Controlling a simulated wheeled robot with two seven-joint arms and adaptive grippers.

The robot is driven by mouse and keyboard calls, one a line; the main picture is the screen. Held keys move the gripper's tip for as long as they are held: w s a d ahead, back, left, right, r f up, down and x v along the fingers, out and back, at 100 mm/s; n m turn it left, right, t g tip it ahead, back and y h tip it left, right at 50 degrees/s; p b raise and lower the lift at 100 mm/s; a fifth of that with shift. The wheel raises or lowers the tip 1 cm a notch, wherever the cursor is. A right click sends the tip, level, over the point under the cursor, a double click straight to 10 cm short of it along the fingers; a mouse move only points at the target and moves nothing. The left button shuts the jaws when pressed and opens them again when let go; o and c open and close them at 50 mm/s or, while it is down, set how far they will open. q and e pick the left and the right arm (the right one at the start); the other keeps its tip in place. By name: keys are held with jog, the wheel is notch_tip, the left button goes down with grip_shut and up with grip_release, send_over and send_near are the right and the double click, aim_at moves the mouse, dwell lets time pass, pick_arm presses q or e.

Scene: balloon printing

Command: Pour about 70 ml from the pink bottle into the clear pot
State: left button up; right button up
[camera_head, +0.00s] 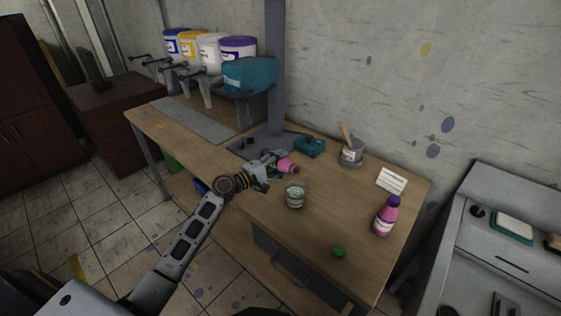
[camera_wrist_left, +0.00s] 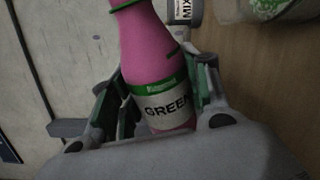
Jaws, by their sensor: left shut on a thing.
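My left gripper (camera_head: 268,168) is shut on a pink bottle (camera_head: 286,165) over the table. The wrist view shows this pink bottle (camera_wrist_left: 158,60) between the fingers, with a white label reading "GREEN" and a green ring at its neck; its mouth is out of that frame. In the head view the bottle looks tilted, with its neck to the right. The clear pot (camera_head: 295,197) stands on the table just below and right of the bottle, with some pale green on it. Its edge also shows in the wrist view (camera_wrist_left: 262,12). My right gripper is not in view.
A second pink bottle with a purple cap (camera_head: 385,217) stands upright at the right. A green cap (camera_head: 339,251) lies near the front edge. A tin with a stick (camera_head: 351,155), a white card (camera_head: 392,179) and a teal device (camera_head: 309,147) are behind. Several coloured tubs (camera_head: 238,48) stand at the back left.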

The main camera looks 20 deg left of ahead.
pick_arm(q)
jog(key=shift+r+n, duration=0.2)
jog(key=shift+n, duration=0.1)
jog(key=shift+p, duration=0.3)
jog(key=shift+s+d+r+n+p, duration=0.1)
jog(key=shift+r+n+p, duration=0.25)
jog(key=shift+n+p, duration=0.55)
jog(key=shift+s+d+r+n+p, duration=0.1)
jog(key=shift+r+n+p, duration=0.3)
jog(key=shift+p, duration=0.8)
jog(key=shift+f+n, duration=0.1)
jog(key=shift+n, duration=0.3)
jog(key=shift+p, duration=0.3)
